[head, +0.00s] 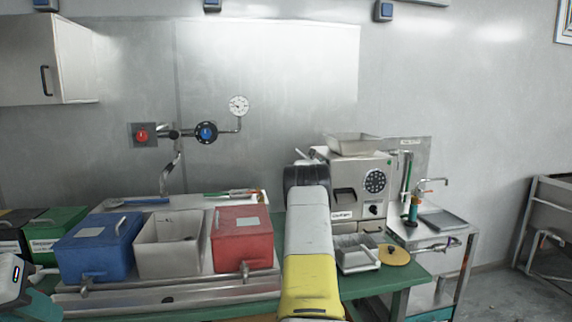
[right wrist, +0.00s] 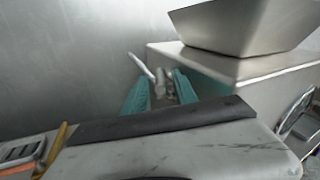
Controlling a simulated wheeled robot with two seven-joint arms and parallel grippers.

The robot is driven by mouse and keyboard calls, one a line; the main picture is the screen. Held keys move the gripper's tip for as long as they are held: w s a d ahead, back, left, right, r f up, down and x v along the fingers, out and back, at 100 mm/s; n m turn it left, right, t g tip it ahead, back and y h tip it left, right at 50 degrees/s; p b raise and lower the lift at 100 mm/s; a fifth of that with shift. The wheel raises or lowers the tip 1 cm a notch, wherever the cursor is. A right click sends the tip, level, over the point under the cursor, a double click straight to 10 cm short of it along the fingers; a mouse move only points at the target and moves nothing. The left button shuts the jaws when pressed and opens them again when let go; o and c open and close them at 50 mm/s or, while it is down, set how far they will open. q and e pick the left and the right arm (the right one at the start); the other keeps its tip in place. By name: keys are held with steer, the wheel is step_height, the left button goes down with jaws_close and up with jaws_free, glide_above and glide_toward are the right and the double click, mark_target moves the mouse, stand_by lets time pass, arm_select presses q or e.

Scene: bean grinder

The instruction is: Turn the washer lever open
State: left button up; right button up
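A white lever (right wrist: 143,66) on a metal fitting (right wrist: 164,82) shows beside the grey machine (right wrist: 225,66) in the right wrist view. In the head view the lever's pale tip (head: 301,155) sticks up at the left of the machine (head: 345,172). My right gripper (right wrist: 160,90) has its two teal fingers apart, with the fitting seen between them; I cannot tell whether they touch it. In the head view my right arm hides this gripper. Part of my left gripper (head: 38,305) shows teal at the lower left edge; its fingers are not clear.
Blue (head: 98,244), white (head: 168,243) and red (head: 241,238) bins stand on the left of the green table. Wall valves (head: 206,132) are above them. A tray (head: 357,254) and a yellow disc (head: 393,255) lie right of my arm. A metal sink cart (head: 432,240) stands further right.

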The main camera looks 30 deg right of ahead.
steer(key=shift+s+a+f, duration=0.1)
steer(key=shift+s, duration=0.5)
steer(key=v, duration=0.6)
steer(key=shift+a, duration=0.4)
